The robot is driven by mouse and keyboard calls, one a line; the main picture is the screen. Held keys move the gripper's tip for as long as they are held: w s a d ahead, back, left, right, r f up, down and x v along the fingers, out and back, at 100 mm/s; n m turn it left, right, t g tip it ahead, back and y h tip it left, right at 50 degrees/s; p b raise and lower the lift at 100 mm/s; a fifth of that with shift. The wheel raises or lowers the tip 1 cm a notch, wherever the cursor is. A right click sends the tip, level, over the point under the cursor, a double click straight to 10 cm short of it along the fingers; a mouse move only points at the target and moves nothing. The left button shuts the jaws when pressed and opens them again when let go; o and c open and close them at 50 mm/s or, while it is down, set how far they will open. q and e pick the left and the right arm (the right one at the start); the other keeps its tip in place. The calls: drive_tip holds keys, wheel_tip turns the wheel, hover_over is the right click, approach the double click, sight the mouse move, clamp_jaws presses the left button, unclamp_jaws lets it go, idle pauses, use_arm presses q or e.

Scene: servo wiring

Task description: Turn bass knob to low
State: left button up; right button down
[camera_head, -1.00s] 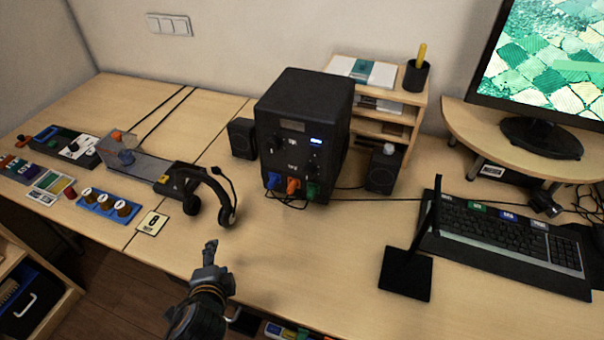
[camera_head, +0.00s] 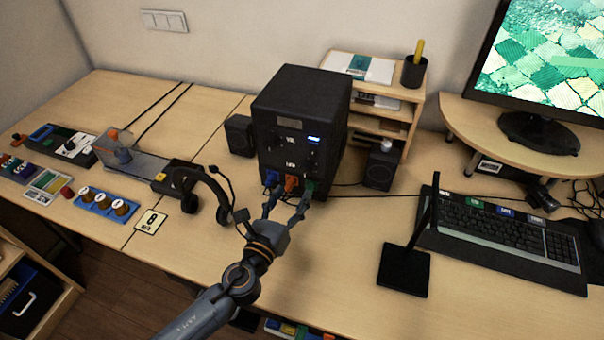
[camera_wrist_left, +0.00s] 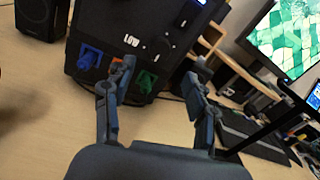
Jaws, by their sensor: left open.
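A black speaker box (camera_head: 295,100) stands on the desk, with a small lit display and dark knobs on its front face. In the left wrist view the box front (camera_wrist_left: 110,45) fills the upper left, with a "LOW" label (camera_wrist_left: 131,41) next to a dark knob (camera_wrist_left: 163,45). Blue (camera_head: 271,179), orange (camera_head: 291,184) and green (camera_head: 309,187) plugs sit along its lower edge. My left gripper (camera_head: 287,203) is open and empty, in front of the lower part of the box. Its open fingers (camera_wrist_left: 158,75) point at the box front. My right gripper is not seen.
A headset (camera_head: 212,190) lies left of the box. Small speakers (camera_head: 239,136) (camera_head: 381,166) flank the box. A black stand (camera_head: 405,268) and a keyboard (camera_head: 510,235) are at right.

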sight(304, 172)
use_arm(q)
drive_tip(key=x, duration=0.7)
drive_tip(key=shift+w, duration=0.25)
drive_tip(key=c, duration=1.2)
